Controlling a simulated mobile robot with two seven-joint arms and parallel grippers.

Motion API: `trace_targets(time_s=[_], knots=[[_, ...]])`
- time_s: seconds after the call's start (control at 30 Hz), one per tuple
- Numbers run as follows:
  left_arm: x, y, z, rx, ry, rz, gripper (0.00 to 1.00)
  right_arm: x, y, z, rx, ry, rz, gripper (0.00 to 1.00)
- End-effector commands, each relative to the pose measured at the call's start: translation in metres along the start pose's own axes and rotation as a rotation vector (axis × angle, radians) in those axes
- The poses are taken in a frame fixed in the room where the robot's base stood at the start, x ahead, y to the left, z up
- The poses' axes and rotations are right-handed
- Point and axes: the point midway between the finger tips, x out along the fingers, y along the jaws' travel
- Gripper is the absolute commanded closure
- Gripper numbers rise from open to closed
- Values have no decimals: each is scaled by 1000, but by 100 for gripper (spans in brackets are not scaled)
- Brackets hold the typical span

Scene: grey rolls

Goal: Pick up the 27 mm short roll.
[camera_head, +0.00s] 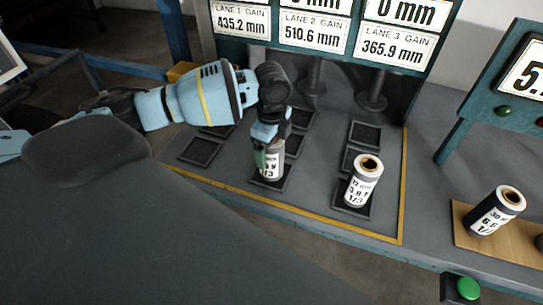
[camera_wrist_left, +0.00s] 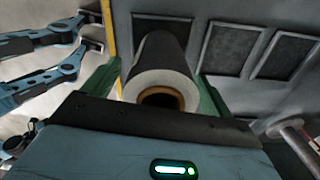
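A short grey roll with a white label (camera_head: 270,162) stands upright on a dark square pad in the middle lane. Only the end of its label shows, so I cannot read its size. My left gripper (camera_head: 268,147) is over this roll from above, with a green finger beside it. In the left wrist view the roll (camera_wrist_left: 163,62) lies between the two green fingers (camera_wrist_left: 160,85), its ring-shaped end facing the camera. I cannot tell whether the fingers touch it. My right gripper is in neither view.
Another labelled roll (camera_head: 362,182) stands on a pad in the right lane. A third roll (camera_head: 496,211) is on a wooden board (camera_head: 470,232) at the right. Empty square pads (camera_head: 201,151) lie in the left lane. Gain signs (camera_head: 312,32) stand behind, and a green button (camera_head: 468,288) is at front right.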

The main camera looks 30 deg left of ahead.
Motion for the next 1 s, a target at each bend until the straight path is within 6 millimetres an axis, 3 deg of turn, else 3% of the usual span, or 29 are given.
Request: trace_targets(time_s=[0.03,0.37,0.77,1.0], knots=[[0,0,0,0,0,0,21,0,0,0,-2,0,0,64],[0,0,0,0,0,0,64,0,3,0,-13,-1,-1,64],[-7,-1,0,0,1,-2,66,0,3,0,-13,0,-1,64],[-36,-1,0,0,1,-4,66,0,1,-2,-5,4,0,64]])
